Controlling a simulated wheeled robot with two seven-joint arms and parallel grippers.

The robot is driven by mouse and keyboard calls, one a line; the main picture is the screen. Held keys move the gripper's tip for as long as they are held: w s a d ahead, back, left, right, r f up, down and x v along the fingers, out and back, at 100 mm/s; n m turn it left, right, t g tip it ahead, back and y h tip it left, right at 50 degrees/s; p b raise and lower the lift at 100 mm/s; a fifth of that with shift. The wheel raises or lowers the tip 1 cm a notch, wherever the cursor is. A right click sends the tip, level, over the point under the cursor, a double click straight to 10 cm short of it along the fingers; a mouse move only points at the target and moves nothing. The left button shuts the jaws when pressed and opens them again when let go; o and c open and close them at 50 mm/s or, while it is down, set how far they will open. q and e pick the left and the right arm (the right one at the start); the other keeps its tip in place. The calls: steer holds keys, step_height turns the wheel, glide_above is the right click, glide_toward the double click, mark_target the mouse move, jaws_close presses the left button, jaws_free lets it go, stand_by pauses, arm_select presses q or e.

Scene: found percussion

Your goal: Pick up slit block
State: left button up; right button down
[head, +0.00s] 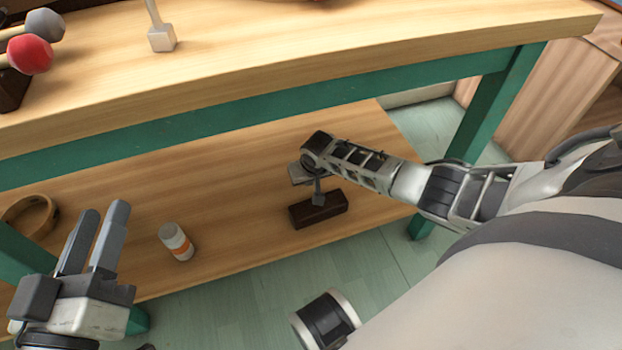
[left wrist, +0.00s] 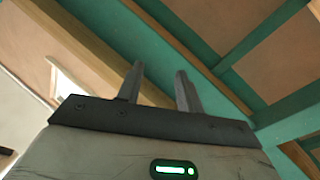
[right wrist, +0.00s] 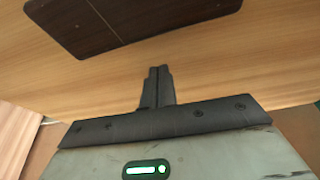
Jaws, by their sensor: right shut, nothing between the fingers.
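The slit block is a dark brown block (head: 325,209) lying on the lower shelf of the workbench. In the right wrist view a dark brown slab, likely the same block (right wrist: 130,20), lies beyond the fingertips, cut off by the top edge. My right gripper (head: 319,200) is shut and empty, its fingers over or close to the block's back side; I cannot tell whether they touch it. In the right wrist view its fingers (right wrist: 159,70) are together, short of the block. My left gripper (head: 105,208) is open and empty at the lower left, away from the block.
The lower shelf (head: 250,150) also holds a white and orange bottle (head: 177,242) and a brown ring-shaped thing (head: 32,215). The bench top (head: 300,45) overhangs it, bearing mallets (head: 30,54). A green leg (head: 490,105) stands at the right. Bare shelf lies between bottle and block.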

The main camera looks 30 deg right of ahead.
mark_target(322, 210)
steer(key=shift+s+a+r, duration=0.1)
steer(key=shift+s+a, duration=0.1)
steer(key=shift+s, duration=0.7)
steer(key=shift+s+a+r, duration=0.1)
steer(key=shift+s+a, duration=0.05)
steer(key=shift+s, duration=0.7)
